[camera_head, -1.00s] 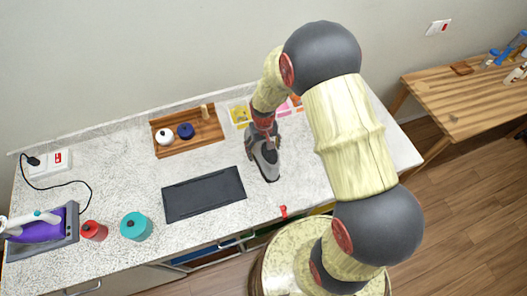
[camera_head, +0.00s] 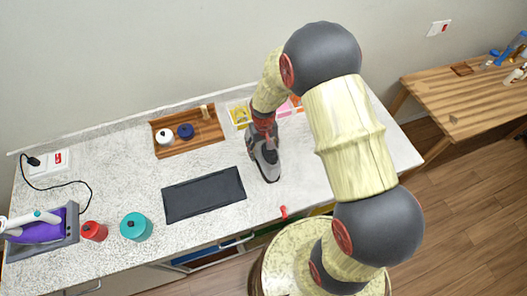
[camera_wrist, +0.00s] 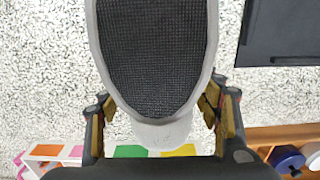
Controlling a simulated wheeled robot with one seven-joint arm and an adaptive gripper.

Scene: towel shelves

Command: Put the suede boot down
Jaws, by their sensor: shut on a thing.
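The suede boot (camera_head: 268,164) is a grey thing with a dark patch, over the right half of the counter. My gripper (camera_head: 266,138) comes down on it from above. In the wrist view the boot (camera_wrist: 150,60) shows a black mesh-like face with a pale grey rim. The fingers of my gripper (camera_wrist: 158,112) are on either side of its narrower pale end, shut on it. Whether the boot's underside touches the counter cannot be told.
A black tray (camera_head: 204,195) lies left of the boot. A wooden tray (camera_head: 207,130) with a white and a blue pot stands behind it. Coloured squares (camera_head: 240,115) lie at the back. Red (camera_head: 94,231) and teal (camera_head: 136,227) pots stand front left. Counter right of the boot is clear.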

